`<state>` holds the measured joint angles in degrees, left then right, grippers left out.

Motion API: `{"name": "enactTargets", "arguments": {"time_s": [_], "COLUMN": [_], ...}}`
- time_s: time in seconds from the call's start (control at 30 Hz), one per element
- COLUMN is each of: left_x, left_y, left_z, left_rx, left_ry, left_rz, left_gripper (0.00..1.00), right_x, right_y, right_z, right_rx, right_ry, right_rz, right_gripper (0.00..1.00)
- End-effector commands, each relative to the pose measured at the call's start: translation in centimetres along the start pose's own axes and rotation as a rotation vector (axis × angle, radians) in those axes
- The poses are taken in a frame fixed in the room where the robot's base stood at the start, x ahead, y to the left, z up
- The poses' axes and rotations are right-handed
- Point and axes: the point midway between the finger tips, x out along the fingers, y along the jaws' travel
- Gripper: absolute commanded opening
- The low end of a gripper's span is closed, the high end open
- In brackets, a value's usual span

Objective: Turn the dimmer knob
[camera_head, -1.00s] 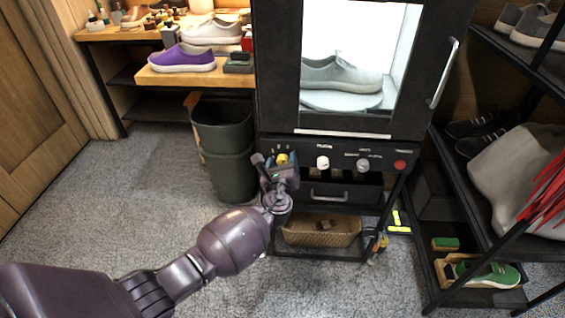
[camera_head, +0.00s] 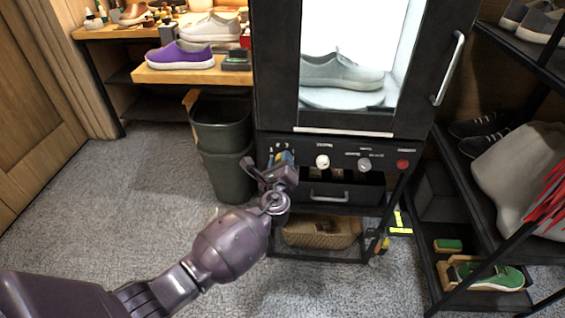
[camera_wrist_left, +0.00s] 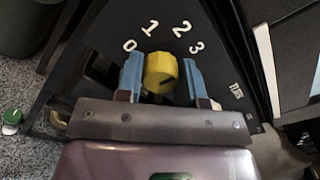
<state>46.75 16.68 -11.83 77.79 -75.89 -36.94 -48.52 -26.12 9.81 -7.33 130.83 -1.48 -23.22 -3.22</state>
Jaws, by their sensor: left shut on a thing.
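A yellow knob (camera_wrist_left: 160,72) with a dark line on its face sits on the black front panel. The numbers 0, 1, 2 and 3 are printed in an arc around it. My left gripper (camera_head: 275,164) is at the left end of the panel, below the cabinet door. In the wrist view its blue fingers (camera_wrist_left: 162,80) stand on both sides of the yellow knob and are shut on it. In the head view the gripper largely hides this knob. My right gripper is not in view.
To the right on the panel are a white knob (camera_head: 322,161), a grey knob (camera_head: 364,164) and a red button (camera_head: 402,164). A grey shoe (camera_head: 341,72) is inside the lit cabinet. A dark bin (camera_head: 222,150) stands close left. A shoe rack (camera_head: 440,200) stands right.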

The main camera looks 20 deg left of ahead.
Motion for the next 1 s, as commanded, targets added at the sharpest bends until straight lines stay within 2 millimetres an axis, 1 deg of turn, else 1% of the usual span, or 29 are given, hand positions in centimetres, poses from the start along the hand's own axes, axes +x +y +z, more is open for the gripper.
{"name": "enactTargets", "arguments": {"time_s": [0.03,0.3,0.5,0.73,1.0], "left_x": [-0.11,-0.09,-0.06,-0.02,0.01], "left_y": [0.38,0.3,0.26,0.15,0.04], "left_z": [-0.47,-0.39,-0.27,-0.1,0.01], "left_rx": [-0.04,-0.261,-0.385,-0.47,-0.499], "left_ry": [0.004,0.002,0.001,-0.001,-0.001], "left_rz": [0.003,0.004,0.004,0.003,0.002], "left_gripper": [0.11,0.11,0.11,0.11,0.11], "right_x": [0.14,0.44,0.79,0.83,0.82], "right_y": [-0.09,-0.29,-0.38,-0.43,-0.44], "right_z": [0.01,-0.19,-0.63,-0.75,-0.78], "right_rx": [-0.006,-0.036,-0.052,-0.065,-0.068], "right_ry": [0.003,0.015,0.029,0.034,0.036], "right_rz": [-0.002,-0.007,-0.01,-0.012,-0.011], "right_gripper": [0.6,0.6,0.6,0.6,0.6]}}
